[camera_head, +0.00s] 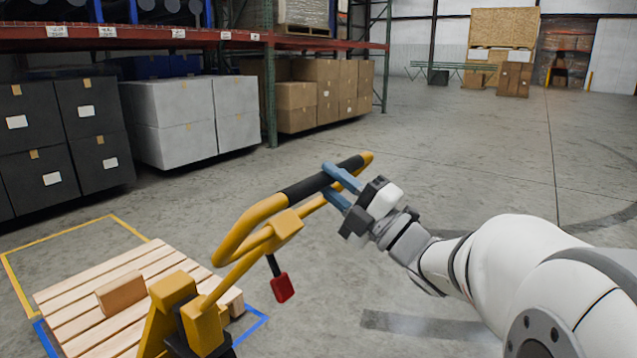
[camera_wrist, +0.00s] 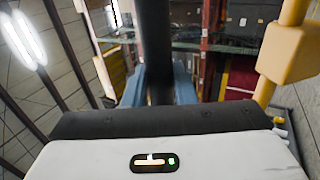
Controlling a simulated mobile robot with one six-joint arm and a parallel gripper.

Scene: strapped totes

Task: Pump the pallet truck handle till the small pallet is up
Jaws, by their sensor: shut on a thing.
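The yellow pallet truck handle (camera_head: 241,228) is a loop with a black grip (camera_head: 313,184) along its upper bar. My gripper (camera_head: 341,186) is shut on the black grip, its blue fingers on either side of it. In the wrist view the dark grip (camera_wrist: 156,50) runs up between the blue fingers (camera_wrist: 158,90). The handle leans up and to the right from the yellow pump body (camera_head: 178,312). The small wooden pallet (camera_head: 75,304) is at the lower left, with a small wooden block (camera_head: 120,294) on it. Whether the pallet is off the floor is hard to tell.
Yellow and blue tape lines (camera_head: 62,238) mark the floor around the pallet. Racking with dark, white and cardboard boxes (camera_head: 190,122) stands at the back left.

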